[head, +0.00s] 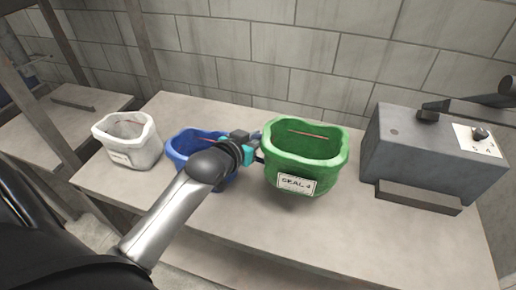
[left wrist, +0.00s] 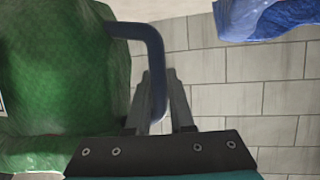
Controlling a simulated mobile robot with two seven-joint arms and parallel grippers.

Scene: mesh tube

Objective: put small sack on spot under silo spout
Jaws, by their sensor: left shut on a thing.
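Three open sacks stand on the bench: a white one (head: 127,155) at the left, a blue one (head: 180,146) in the middle and a larger green one (head: 305,172) with a label at its front. My left gripper (head: 256,152) is at the left side of the green sack. In the left wrist view, its fingers (left wrist: 162,90) are shut on a dark blue-grey handle (left wrist: 153,45) on the side of the green sack (left wrist: 60,75). My arm hides part of the blue sack. I cannot make out a silo spout or a spot. My right gripper is not in view.
A grey machine box (head: 420,150) with a dial and a front ledge stands right of the green sack. The bench top (head: 350,235) is clear in front of the green sack. A metal frame post (head: 143,50) and a lower table (head: 35,140) are at the left.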

